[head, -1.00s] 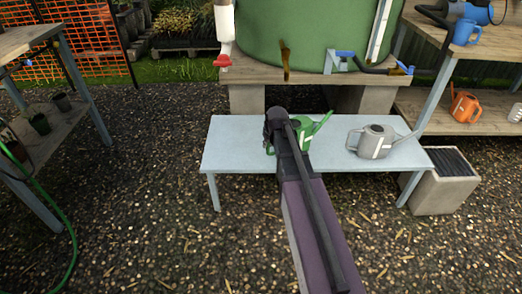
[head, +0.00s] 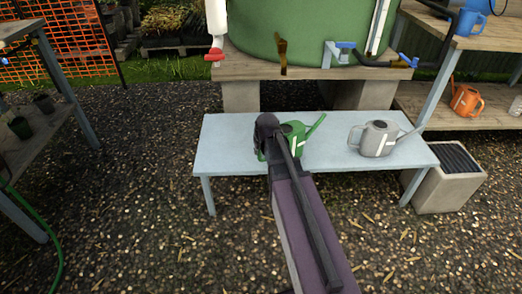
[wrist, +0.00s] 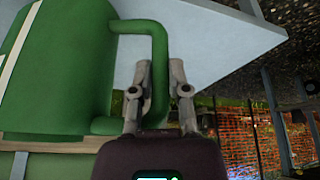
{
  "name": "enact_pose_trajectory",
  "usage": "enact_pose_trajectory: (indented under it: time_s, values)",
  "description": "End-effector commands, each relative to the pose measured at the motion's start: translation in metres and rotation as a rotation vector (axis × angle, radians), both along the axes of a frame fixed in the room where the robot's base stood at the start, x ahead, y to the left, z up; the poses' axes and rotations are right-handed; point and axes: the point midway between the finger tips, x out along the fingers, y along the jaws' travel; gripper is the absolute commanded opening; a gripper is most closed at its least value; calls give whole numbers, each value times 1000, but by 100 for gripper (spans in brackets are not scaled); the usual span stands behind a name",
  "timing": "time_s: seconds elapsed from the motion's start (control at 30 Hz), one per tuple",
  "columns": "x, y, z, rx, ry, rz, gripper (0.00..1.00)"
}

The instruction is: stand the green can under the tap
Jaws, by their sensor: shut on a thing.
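The green can (head: 294,137) is at the light blue bench, left of its middle, with its spout up to the right. My arm partly hides it in the head view, so I cannot tell whether its base touches the bench. In the wrist view the green can (wrist: 62,75) fills the left, and my gripper (wrist: 160,70) is shut on its handle. Above and behind, at the green tank, are a brass tap (head: 282,57), a blue-handled tap (head: 346,45) and a red-handled tap (head: 214,55). The can is in front of and below these taps.
A grey can (head: 374,140) stands to the right on the light blue bench (head: 225,145). The tank's plinth (head: 310,72) is behind. An orange can (head: 465,101) is on the right shelf. Gravel is open at left.

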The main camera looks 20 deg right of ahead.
Motion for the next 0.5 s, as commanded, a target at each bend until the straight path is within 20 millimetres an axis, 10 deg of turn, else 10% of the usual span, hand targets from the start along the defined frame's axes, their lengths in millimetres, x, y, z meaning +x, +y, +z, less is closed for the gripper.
enact_pose_trajectory:
  time_s: [0.5]
  values:
    - [24, -7, -2, -1, 0, -1, 0]
